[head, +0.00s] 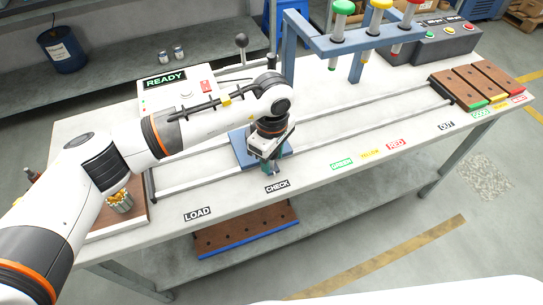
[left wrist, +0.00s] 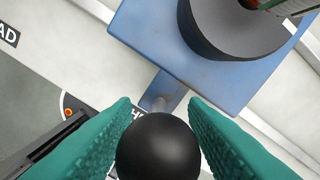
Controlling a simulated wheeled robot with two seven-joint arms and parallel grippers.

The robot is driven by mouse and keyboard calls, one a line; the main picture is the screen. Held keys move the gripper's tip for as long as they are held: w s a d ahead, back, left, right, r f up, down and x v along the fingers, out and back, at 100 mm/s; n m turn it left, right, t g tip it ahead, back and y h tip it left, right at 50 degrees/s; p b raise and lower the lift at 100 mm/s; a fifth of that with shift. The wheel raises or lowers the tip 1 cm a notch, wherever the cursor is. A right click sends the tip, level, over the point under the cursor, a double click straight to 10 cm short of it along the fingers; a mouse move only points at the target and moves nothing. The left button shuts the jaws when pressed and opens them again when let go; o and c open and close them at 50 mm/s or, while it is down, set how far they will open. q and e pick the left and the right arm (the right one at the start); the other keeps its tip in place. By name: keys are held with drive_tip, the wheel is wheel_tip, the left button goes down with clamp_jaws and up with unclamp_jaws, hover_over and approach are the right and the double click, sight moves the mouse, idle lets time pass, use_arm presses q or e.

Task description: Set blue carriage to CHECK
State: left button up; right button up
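The blue carriage (head: 238,143) sits on the rails just behind the CHECK label (head: 277,186), largely covered by my left gripper and wrist. The left wrist view shows its blue plate (left wrist: 150,40) with a dark round part (left wrist: 225,35) on top. A short arm leads from the plate to a black ball knob (left wrist: 158,148). My left gripper (head: 270,168) reaches down at the carriage's front. Its two teal fingers lie against both sides of the knob, with no clear gap. Part of the CHECK label shows behind the knob. My right gripper is out of view.
The LOAD label (head: 197,214) lies to the left; colour labels and the OUT label (head: 446,126) lie to the right. A READY panel (head: 165,80) stands behind my left arm. The rails right of the carriage look clear.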

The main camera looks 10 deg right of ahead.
use_arm(q)
drive_tip(key=shift+o, duration=0.8)
wheel_tip(320, 180, up, 12)
drive_tip(key=shift+b, duration=1)
drive_tip(key=shift+s, duration=0.1)
